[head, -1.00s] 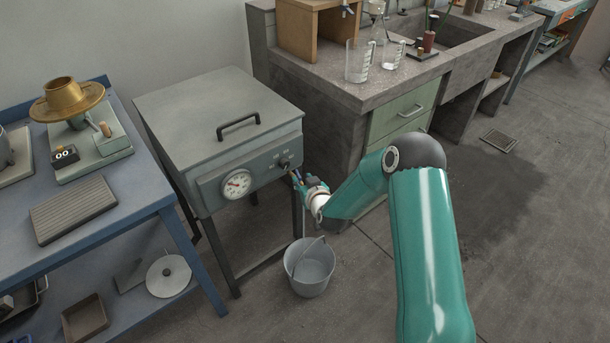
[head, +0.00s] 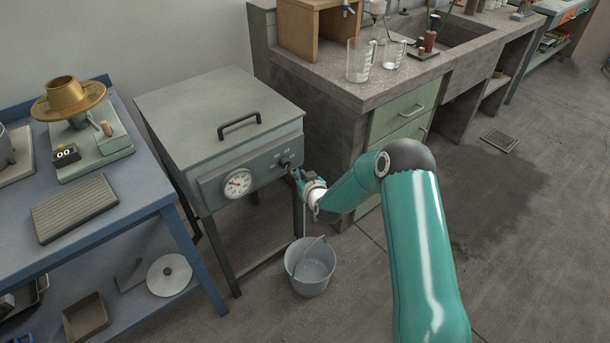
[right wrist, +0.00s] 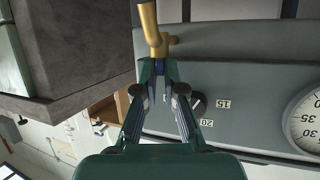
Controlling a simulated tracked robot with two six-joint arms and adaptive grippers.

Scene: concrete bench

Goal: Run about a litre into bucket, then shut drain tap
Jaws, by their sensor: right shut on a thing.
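My right gripper (head: 299,176) is at the front right corner of the grey water bath (head: 215,125), shut on the drain tap's handle. In the right wrist view the brass drain tap (right wrist: 154,30) rises just beyond my fingertips (right wrist: 158,68), with a dark blue piece between them. The grey bucket (head: 310,285) stands upright on the floor below the tap, its handle raised. A thin pale streak hangs between the tap and the bucket and looks like running water. The level in the bucket is hard to tell. My left gripper is not in view.
A round dial (head: 238,184) and a knob are on the bath's front. A blue bench (head: 130,195) with equipment stands at the left. A stone counter (head: 340,85) with beakers and a green drawer is close behind my right arm. Floor right of the bucket is clear.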

